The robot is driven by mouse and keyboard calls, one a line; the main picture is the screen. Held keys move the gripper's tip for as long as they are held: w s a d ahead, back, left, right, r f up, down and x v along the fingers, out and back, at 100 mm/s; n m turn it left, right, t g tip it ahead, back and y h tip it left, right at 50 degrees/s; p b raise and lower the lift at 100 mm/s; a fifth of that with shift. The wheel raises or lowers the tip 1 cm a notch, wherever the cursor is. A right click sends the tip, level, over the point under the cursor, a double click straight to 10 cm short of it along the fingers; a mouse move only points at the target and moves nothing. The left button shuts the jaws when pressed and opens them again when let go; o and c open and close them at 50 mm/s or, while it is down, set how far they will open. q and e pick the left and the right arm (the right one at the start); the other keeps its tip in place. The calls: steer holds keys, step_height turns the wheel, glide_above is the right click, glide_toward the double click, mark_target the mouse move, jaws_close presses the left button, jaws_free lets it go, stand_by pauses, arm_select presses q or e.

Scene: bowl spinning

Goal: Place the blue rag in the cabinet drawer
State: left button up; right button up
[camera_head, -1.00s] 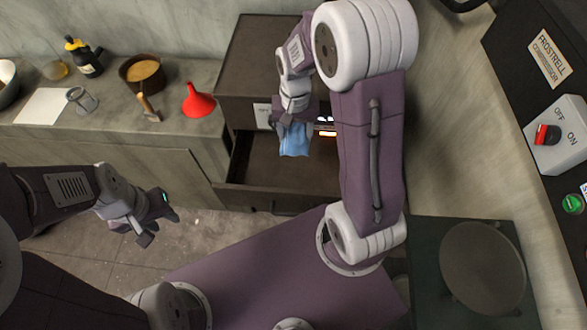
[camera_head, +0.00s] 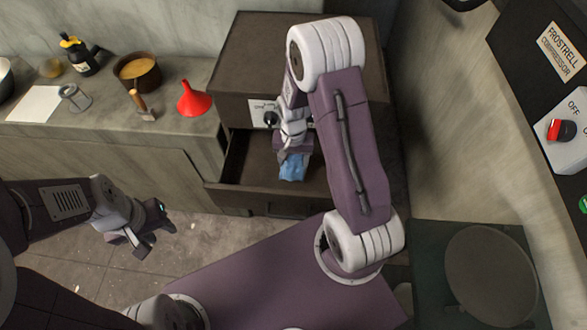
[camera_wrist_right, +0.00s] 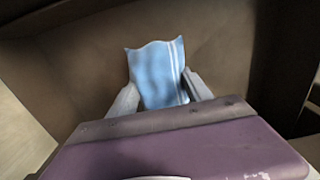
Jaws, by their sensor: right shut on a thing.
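The blue rag (camera_head: 292,167) hangs from my right gripper (camera_head: 291,152), inside the outline of the open cabinet drawer (camera_head: 239,161). In the right wrist view the rag (camera_wrist_right: 156,70) has pale stripes and sits between the two fingers of my right gripper (camera_wrist_right: 160,98), which is shut on it. The brown drawer floor and walls surround it there; I cannot tell whether the rag touches the floor. My left gripper (camera_head: 148,236) is empty, over the floor at the left, its fingers apart.
The dark cabinet (camera_head: 250,60) stands behind the drawer. The counter at the left holds a red funnel (camera_head: 194,100), a pot (camera_head: 137,72), a brush (camera_head: 140,102) and a black bottle (camera_head: 79,56). A compressor panel (camera_head: 560,70) is at the right.

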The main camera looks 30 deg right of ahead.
mark_target(294, 169)
step_height(294, 169, down, 4)
steer(key=shift+f+b, duration=0.1)
steer(key=shift+b, duration=0.2)
steer(key=shift+f, duration=0.1)
